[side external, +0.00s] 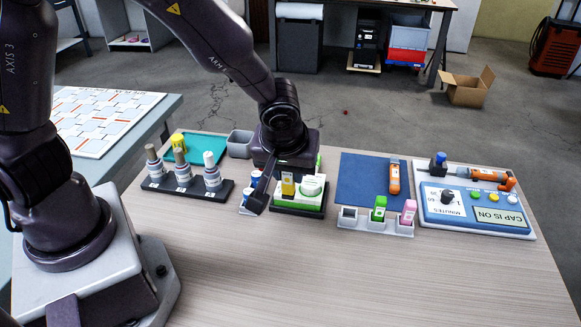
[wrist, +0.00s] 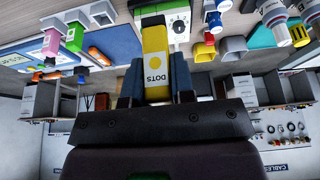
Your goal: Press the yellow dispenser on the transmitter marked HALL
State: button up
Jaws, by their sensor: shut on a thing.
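My gripper (side external: 275,188) is shut on a yellow dispenser (wrist: 155,58), which has a white label reading DOTS. The dispenser sits between both dark fingers in the wrist view. In the side view its yellow part (side external: 288,185) shows in front of a green and white device with a round dial (side external: 311,186); contact between them cannot be told. Several sensor-like bodies, including a white-topped one (side external: 211,170), stand in a dark rack (side external: 222,193) at left. Their labels are too small to read, so I cannot tell which is marked HALL.
A pale holder (side external: 375,230) has a green dispenser (side external: 379,208), a pink dispenser (side external: 408,212) and an empty-looking slot. An orange dispenser (side external: 394,176) lies on a blue mat (side external: 360,173). A blue panel (side external: 475,209) stands at right. The table's front (side external: 330,285) is clear.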

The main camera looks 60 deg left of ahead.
jog(key=w+a+f+n, duration=0.2)
jog(key=w+a+f, duration=0.1)
jog(key=w+a, duration=0.5)
jog(key=shift+w+a+f+m, duration=0.2)
jog(key=shift+w+f+m, duration=0.15)
jog(key=shift+w+f, duration=0.45)
jog(key=shift+w+a+f+m, duration=0.3)
jog(key=shift+w+f, duration=0.25)
jog(key=shift+w, duration=0.5)
jog(key=shift+w+a+f+m, duration=0.15)
jog(key=shift+w+f+m, duration=0.2)
jog(key=shift+w+f, duration=0.45)
jog(key=shift+w+f, duration=0.15)
jog(key=shift+f, duration=0.7)
dwell(1.1)
jog(key=shift+r, duration=0.1)
notch_tip(320, 180, up, 8)
dwell(0.9)
dwell(0.6)
